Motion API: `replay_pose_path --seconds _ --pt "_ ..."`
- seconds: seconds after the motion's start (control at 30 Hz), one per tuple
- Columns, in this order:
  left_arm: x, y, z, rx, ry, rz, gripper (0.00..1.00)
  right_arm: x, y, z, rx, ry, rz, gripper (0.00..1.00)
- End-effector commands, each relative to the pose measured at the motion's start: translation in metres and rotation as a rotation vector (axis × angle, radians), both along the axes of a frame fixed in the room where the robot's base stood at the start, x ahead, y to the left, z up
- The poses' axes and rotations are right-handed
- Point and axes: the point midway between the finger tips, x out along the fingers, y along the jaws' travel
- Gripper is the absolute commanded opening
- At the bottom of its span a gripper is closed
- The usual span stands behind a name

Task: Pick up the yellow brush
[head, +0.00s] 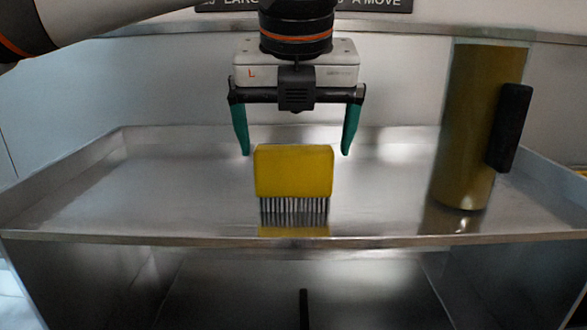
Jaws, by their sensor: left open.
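The yellow brush (293,172) stands upright on its dark bristles on the metal tray, near the front edge in the middle of the head view. My left gripper (297,150) points down from above with its two green fingers spread wide. The fingertips are at about the height of the brush's top in the picture, one to each side of it. I see a gap between each finger and the brush, and nothing is held. Whether the gripper is directly over the brush or behind it is hard to tell. My right gripper is not in view.
A tall olive-yellow cylinder (472,125) with a black handle (510,128) stands on the right of the tray. The shiny metal tray (150,190) has raised sides and a front edge. Its left part is clear. A wall with a dark sign (390,5) is behind.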

Motion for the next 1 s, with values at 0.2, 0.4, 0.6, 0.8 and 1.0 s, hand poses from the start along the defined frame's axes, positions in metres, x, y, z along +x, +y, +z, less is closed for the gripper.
replay_pose_path --seconds 0.2,0.4,0.6,0.8,1.0 --pt "0.008 0.001 -0.013 0.001 0.004 -0.001 1.00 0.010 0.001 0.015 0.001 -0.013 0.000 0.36" --pt "0.022 0.003 -0.039 0.000 0.003 -0.001 1.00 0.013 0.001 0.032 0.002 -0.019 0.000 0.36" --pt "0.027 0.003 -0.052 -0.002 0.002 -0.001 1.00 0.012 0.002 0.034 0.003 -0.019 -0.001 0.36" --pt "0.026 0.003 -0.052 -0.002 0.001 -0.001 0.93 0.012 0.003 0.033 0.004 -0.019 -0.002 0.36" --pt "0.026 0.002 -0.051 -0.002 0.001 -0.001 0.61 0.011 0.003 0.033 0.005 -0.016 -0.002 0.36"
